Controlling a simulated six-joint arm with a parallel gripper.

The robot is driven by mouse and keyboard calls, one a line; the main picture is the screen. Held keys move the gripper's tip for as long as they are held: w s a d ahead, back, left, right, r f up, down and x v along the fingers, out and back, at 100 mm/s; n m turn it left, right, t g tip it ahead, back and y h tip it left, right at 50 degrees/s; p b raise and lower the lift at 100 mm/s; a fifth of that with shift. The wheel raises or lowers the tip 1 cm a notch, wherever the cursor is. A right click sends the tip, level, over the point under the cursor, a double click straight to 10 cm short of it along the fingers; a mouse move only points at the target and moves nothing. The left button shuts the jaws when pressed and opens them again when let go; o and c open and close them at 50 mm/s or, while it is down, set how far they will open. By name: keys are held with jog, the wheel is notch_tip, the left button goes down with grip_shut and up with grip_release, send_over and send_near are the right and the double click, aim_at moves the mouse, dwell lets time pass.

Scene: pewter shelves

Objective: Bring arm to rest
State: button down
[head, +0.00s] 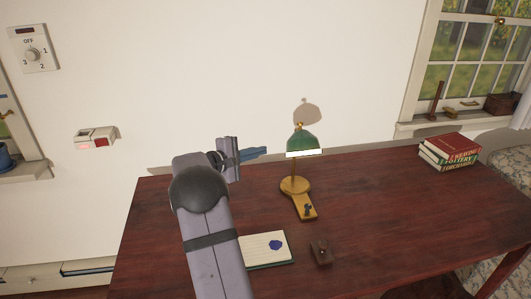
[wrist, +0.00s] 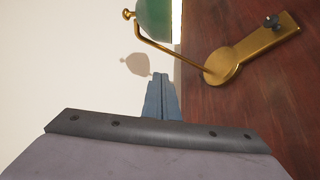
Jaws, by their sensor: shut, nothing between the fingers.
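My gripper (head: 262,153) is shut and empty, held above the back of the dark red wooden desk (head: 350,185). Its blue fingers point right toward the lamp in the head view. In the wrist view the closed fingers of my gripper (wrist: 162,97) show in the middle. A brass desk lamp (head: 295,184) with a green shade stands just right of my fingertips, apart from them in the head view. The lamp (wrist: 222,68) also shows at the top of the wrist view, with its shade cut off. My forearm hides part of the desk's left side.
Stacked books (head: 450,150) sit at the right end. A wall dial (head: 34,48) and a small wall box (head: 96,138) are at left. The desk's middle right is clear.

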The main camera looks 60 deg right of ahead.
jog(key=shift+a, duration=0.3)
jog(key=s+a+f+t+y+p, duration=0.15)
jog(key=a+y+p, duration=0.6)
jog(key=a, duration=1.65)
jog(key=s+a+t+y+p, duration=0.1)
jog(key=s+a+y+p, duration=0.3)
jog(key=a, duration=1)
jog(key=s+a+m+t+y+p, duration=0.1)
jog(key=s+a+y+p, duration=0.2)
jog(key=s+a, duration=0.4)
jog(key=a, duration=0.6)
jog(key=shift+s+a+r+y+p, duration=0.3)
jog(key=shift+s+a+y+p, duration=0.05)
jog(key=shift+a, duration=0.05)
